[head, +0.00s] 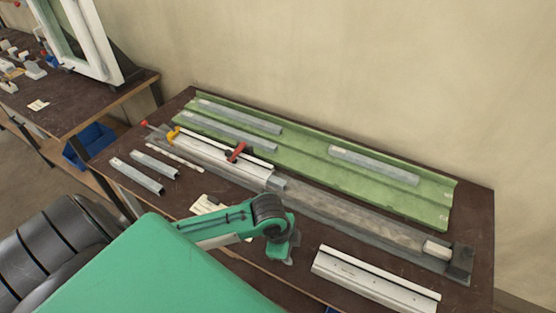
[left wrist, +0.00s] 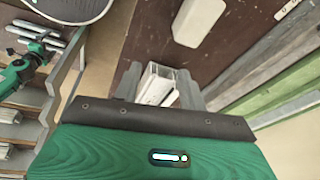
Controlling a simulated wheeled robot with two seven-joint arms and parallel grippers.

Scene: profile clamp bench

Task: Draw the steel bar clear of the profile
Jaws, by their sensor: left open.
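A white profile (head: 222,157) lies along the long grey fixture on the bench, under a yellow clamp (head: 173,133) and a red clamp (head: 237,152). The grey end of the steel bar (head: 279,184) sticks out of the profile's right end. Its other part is hidden inside. My left gripper (head: 285,251) is in front of the fixture, below and apart from the bar end. In the left wrist view, its two dark fingers (left wrist: 160,84) are spread. A white hollow-ended piece (left wrist: 156,88) shows between them, with no visible grip. My right gripper is not in view.
Another white profile (head: 375,281) lies at the front right. A green tray (head: 310,165) with loose grey bars stands behind the fixture. Short grey bars (head: 137,176) lie at the front left. A dark end block (head: 459,264) closes the fixture's right end.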

